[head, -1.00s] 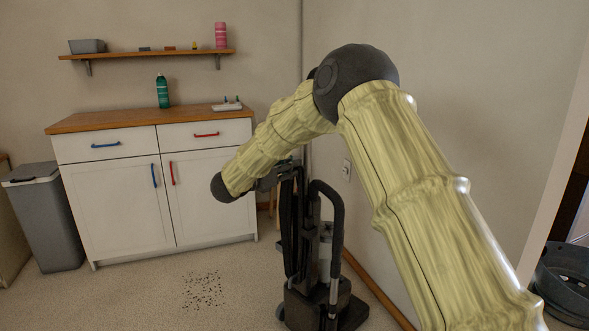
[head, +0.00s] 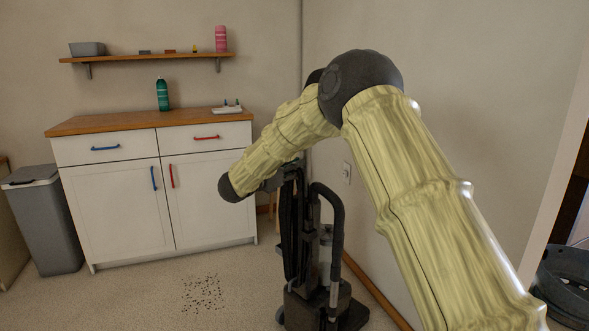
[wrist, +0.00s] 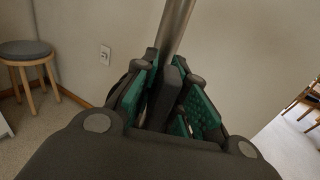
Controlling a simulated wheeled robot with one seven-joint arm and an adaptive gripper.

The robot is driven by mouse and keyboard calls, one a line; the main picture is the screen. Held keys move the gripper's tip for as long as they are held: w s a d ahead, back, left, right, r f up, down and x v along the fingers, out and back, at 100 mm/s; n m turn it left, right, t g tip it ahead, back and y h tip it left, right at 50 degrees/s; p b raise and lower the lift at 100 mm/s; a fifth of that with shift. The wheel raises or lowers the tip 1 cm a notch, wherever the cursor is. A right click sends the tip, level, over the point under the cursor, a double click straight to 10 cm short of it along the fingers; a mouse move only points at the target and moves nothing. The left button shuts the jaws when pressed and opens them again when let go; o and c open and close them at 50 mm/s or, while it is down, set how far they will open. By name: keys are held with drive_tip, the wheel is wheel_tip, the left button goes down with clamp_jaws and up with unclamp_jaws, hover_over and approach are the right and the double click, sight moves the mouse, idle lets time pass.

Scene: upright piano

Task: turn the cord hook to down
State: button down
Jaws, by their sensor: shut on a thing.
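The upright vacuum cleaner (head: 306,290) stands on the floor in the middle of the head view, with dark cord loops and a hose on it. Its metal tube (wrist: 176,28) rises at the top of the wrist view. My gripper (wrist: 170,76) is at the upper part of the vacuum, its green pads closed around a narrow dark piece, which looks like the cord hook (wrist: 167,98). My gripper's body hides much of the hook, and its exact angle cannot be told. In the head view my gripper is mostly hidden by my arm.
A white cabinet (head: 110,215) with a wooden top stands at the back left, a grey bin (head: 45,225) beside it. Dark specks (head: 203,293) lie on the floor. A wall is close on the vacuum's right. A stool (wrist: 27,50) shows in the wrist view.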

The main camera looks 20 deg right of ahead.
drive_tip(key=n+p, duration=0.2)
drive_tip(key=n, duration=0.1)
drive_tip(key=n+p, duration=0.1)
drive_tip(key=shift+w+a+n, duration=0.15)
drive_tip(key=shift+w+n, duration=0.15)
drive_tip(key=shift+n, duration=0.1)
wheel_tip(320, 180, down, 3)
drive_tip(key=n+p, duration=1.9)
drive_tip(key=n, duration=0.8)
drive_tip(key=shift+s, duration=0.1)
drive_tip(key=shift+s+f+n+p, duration=0.15)
drive_tip(key=shift+n+p, duration=0.45)
drive_tip(key=shift+n, duration=0.4)
drive_tip(key=shift+s+f+n+p, duration=0.1)
drive_tip(key=shift+n+p, duration=0.45)
drive_tip(key=shift+n, duration=0.45)
